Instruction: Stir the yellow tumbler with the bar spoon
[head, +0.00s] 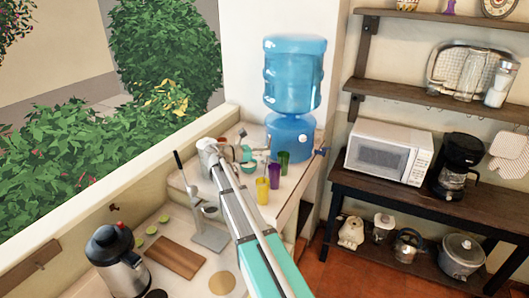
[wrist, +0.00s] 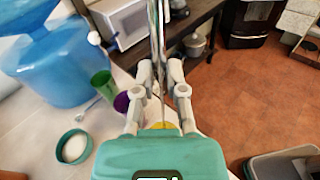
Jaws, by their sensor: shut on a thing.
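The yellow tumbler (head: 262,190) stands near the counter's right edge in the head view. In the wrist view a bit of it (wrist: 160,126) shows low in the middle, mostly hidden behind my gripper. My gripper (wrist: 160,73) is shut on the bar spoon (wrist: 155,28), a thin shiny metal rod running up the wrist view. Whether the spoon's end is inside the tumbler cannot be told. In the head view my arm covers much of the counter, and the spoon is too small to make out.
A purple tumbler (head: 275,171) and a green tumbler (head: 283,158) stand behind the yellow one. A teal bowl (wrist: 74,147) is to their left in the wrist view. A blue water bottle (head: 294,75) stands at the back. A silver lever press (head: 209,230) is left of my arm.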

